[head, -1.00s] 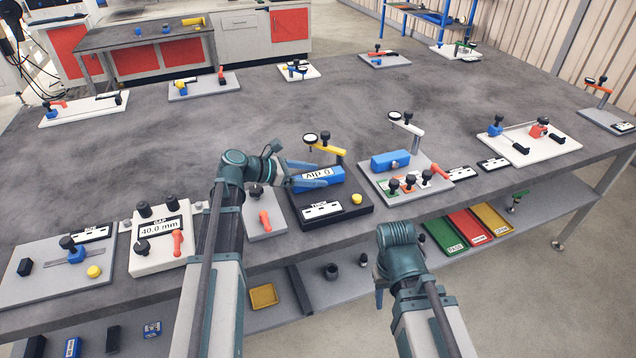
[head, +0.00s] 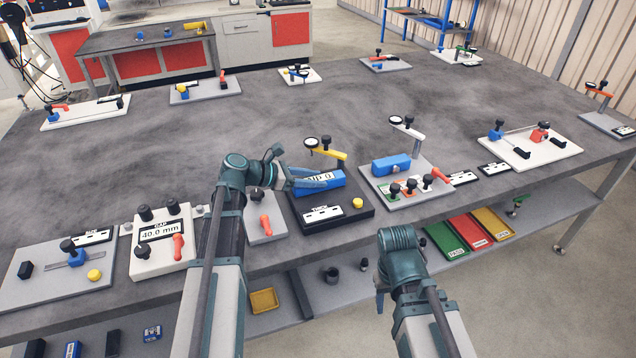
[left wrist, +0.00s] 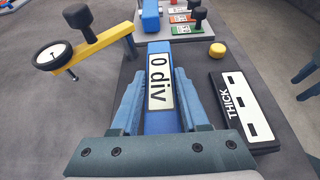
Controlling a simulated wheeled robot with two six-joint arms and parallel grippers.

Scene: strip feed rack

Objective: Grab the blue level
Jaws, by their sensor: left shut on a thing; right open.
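The blue level (head: 336,180) is a blue block with a white "0 div" display, on a black base (head: 362,214) at the table's front middle. It also shows in the left wrist view (left wrist: 160,47). My left gripper (head: 316,179) is shut on the level, with one finger along each long side in the left wrist view (left wrist: 157,82). Its fingers hide part of the display in the head view. I cannot tell whether the level touches the base. My right gripper (head: 379,302) is open and empty in front of the table edge, mostly hidden by its arm.
A dial gauge on a yellow arm (head: 329,150) stands just behind the level. A "THICK" plate (head: 322,213) and a yellow knob (head: 358,203) sit in front of it. A grey fixture with a blue block (head: 391,165) stands to the right.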

